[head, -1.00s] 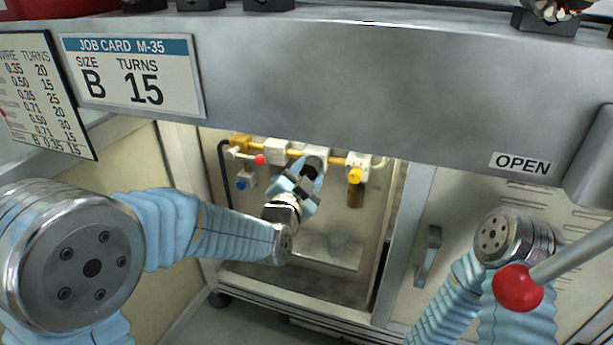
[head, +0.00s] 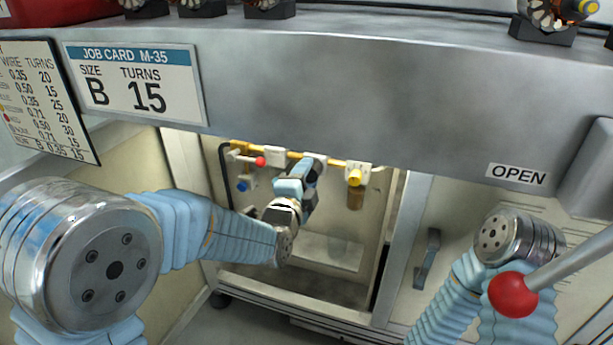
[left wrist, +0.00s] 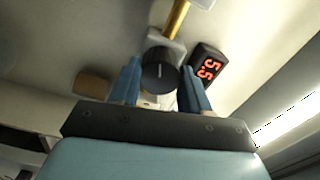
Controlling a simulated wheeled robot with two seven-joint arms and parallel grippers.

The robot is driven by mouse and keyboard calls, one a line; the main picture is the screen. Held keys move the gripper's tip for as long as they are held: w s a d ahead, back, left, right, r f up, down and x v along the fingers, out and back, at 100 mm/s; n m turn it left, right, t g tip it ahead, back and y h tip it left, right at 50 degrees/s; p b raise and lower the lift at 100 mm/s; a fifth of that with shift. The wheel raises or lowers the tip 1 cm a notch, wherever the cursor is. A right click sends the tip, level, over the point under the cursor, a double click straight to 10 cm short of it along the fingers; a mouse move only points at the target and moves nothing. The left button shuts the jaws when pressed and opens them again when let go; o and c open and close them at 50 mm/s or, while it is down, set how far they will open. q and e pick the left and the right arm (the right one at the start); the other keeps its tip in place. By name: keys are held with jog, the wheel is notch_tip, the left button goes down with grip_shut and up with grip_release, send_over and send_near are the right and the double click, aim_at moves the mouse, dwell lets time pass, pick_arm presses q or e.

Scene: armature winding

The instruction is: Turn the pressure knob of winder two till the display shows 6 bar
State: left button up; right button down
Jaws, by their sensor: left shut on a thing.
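The pressure knob (left wrist: 159,72) is a black round knob with a pale mark, seen in the left wrist view between my left gripper's fingers. My left gripper (left wrist: 160,82) is shut on it, one blue finger on each side. The red display (left wrist: 208,66) beside it reads 5.5 and appears tilted in this view. In the head view my left gripper (head: 306,180) is inside the open cabinet bay at the pipe, and it hides the knob and the display. My right arm shows at the right, but its gripper is out of view.
A yellow pipe (head: 285,153) carries a red-tipped lever (head: 260,161), a blue knob (head: 243,184) and a yellow knob (head: 354,177) close by. A red ball lever (head: 515,290) stands at the right. The bay's frame and the overhead panel (head: 330,85) bound the opening.

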dwell(0.5)
pick_arm(q)
jog(key=o, duration=1.1)
jog(key=shift+c, duration=0.2)
jog(key=shift+s, duration=0.1)
jog(key=b+v, duration=0.4)
jog(key=v, duration=0.9)
jog(key=shift+s, duration=0.3)
jog(key=shift+a, duration=0.1)
